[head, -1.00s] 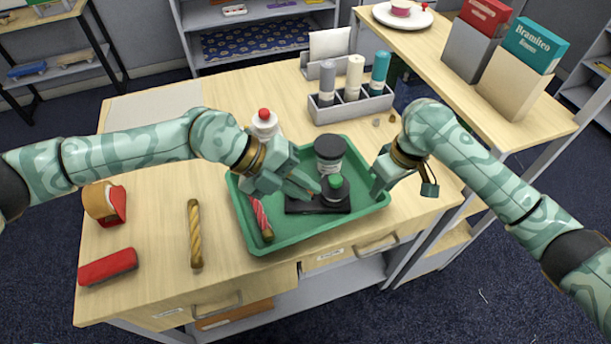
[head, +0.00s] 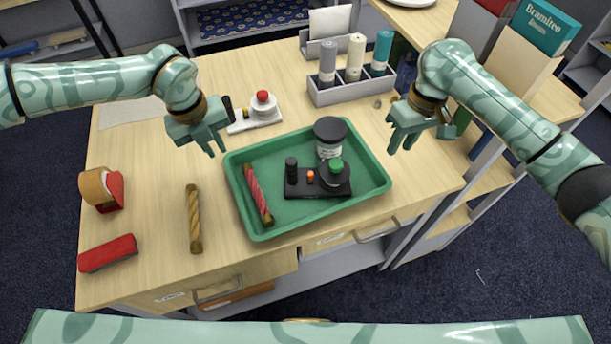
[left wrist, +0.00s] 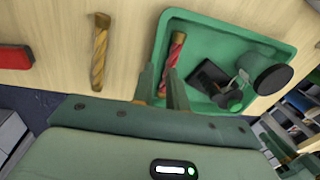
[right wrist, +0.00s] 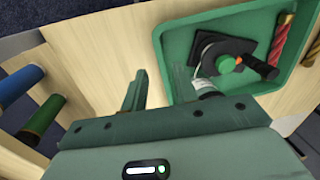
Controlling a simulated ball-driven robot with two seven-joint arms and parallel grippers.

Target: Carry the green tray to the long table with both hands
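The green tray (head: 262,232) lies flat near the front of the wooden desk. In it are a red twisted stick (head: 257,193), a black base (head: 305,190) with a black peg, an orange knob and a green-topped part, and a black-lidded jar (head: 329,138). My left gripper (head: 200,150) is open and empty, above the desk off the tray's upper left corner. My right gripper (head: 404,142) is open and empty, beyond the tray's upper right side. Neither touches the tray, which also shows in the left wrist view (left wrist: 200,22) and right wrist view (right wrist: 180,42). The long table is not clearly identifiable.
A yellow twisted stick (head: 194,218), a red case (head: 107,253) and a tan-and-red object (head: 103,190) lie left of the tray. A grey holder with bottles (head: 350,90) and a white-based item with red top (head: 262,108) stand behind. A shelf unit (head: 548,100) adjoins at right.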

